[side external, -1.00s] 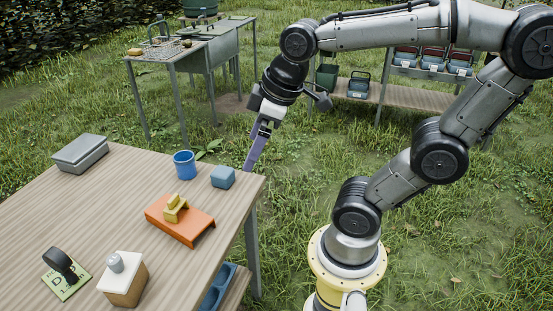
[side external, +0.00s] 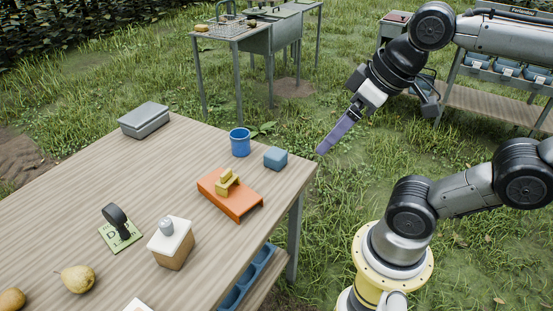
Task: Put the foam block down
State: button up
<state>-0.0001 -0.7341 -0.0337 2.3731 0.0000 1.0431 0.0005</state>
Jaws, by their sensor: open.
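A small blue-grey block (side external: 275,158), which looks like the foam block, rests on the wooden table (side external: 160,190) near its right corner. My gripper (side external: 320,152), with long purple fingers, hangs tilted in the air to the right of the block, past the table edge. It is open and apart from the block, with nothing visible in it. The fingers are seen nearly edge-on, so the gap between them does not show.
A blue cup (side external: 240,143) stands left of the block. An orange stand (side external: 223,200) with a yellow piece (side external: 228,183) is in front. A grey lidded box (side external: 144,121), a wooden box with a white top (side external: 173,250) and a pear (side external: 77,279) are farther left.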

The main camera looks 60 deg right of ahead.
jog(key=w+a+f+m+g+y, duration=0.1)
jog(key=w+a+f+m+y, duration=0.1)
jog(key=w+a+m+y, duration=0.45)
jog(key=w+d+r+m+t+y, duration=0.25)
jog(key=w+m, duration=0.35)
jog(key=m, duration=0.4)
jog(key=w+d+r+m+t+h, duration=0.1)
jog(key=w+d+m+t+h, duration=0.1)
jog(key=w+d+m+t, duration=0.65)
jog(key=s+d+f+m+t+h, duration=0.1)
jog(key=s+d+m+t+h, duration=0.1)
jog(key=d+m+h, duration=1.2)
jog(key=n+y, duration=0.3)
jog(key=y, duration=0.3)
send_near(268, 151)
jog(key=shift+w+d+f, duration=0.45)
jog(key=shift+w+f, duration=0.05)
jog(key=shift+f, duration=0.1)
jog(key=shift+w+d, duration=0.2)
jog(key=shift+w, duration=3.55)
